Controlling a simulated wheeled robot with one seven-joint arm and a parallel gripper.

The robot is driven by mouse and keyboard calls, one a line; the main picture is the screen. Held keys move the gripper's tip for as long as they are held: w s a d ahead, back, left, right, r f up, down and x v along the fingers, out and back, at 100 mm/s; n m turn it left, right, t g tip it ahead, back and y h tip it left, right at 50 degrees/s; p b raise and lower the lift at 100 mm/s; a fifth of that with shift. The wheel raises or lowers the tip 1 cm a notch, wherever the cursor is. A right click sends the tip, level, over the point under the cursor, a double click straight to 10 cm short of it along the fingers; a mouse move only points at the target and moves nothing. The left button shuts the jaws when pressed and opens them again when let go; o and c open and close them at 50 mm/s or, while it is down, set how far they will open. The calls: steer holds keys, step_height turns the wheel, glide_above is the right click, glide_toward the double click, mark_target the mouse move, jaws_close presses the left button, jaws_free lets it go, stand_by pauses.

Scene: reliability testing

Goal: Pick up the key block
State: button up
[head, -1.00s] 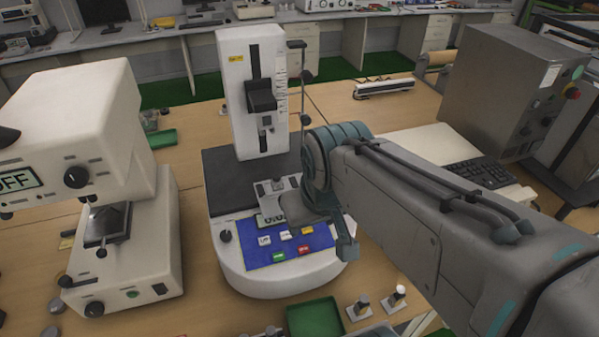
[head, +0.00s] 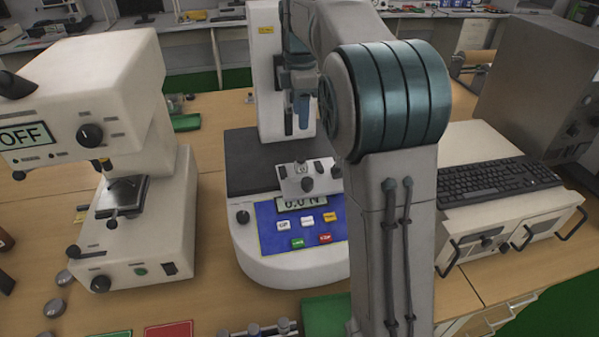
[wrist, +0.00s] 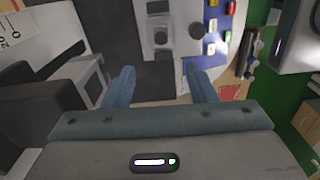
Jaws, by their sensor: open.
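My gripper (head: 302,118) points down in front of the white column of the force tester, above its dark platform. In the wrist view, its two blue fingers (wrist: 160,84) are apart with nothing between them. A small grey metal fixture with dark knobs (head: 308,178) sits on the front of the tester, just below and nearer than the gripper; it also shows in the wrist view (wrist: 155,35), beyond the fingertips. I cannot clearly make out a key block on it or elsewhere. My forearm hides the tester's right side.
The force tester's blue button panel (head: 295,228) is at the front. A white tester reading OFF (head: 135,215) stands left. A keyboard (head: 495,185) on a pale cabinet is at right. A green tray (head: 325,315), a red tray (head: 168,330) and small metal pieces lie in front.

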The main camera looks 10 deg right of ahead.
glide_above(301, 158)
steer(key=f, duration=0.8)
steer(key=shift+w+f, duration=0.25)
steer(key=shift+w, duration=0.05)
steer(key=f, duration=0.5)
steer(key=shift+s+f+p, duration=0.25)
steer(key=shift+f+p, duration=0.05)
jaws_close()
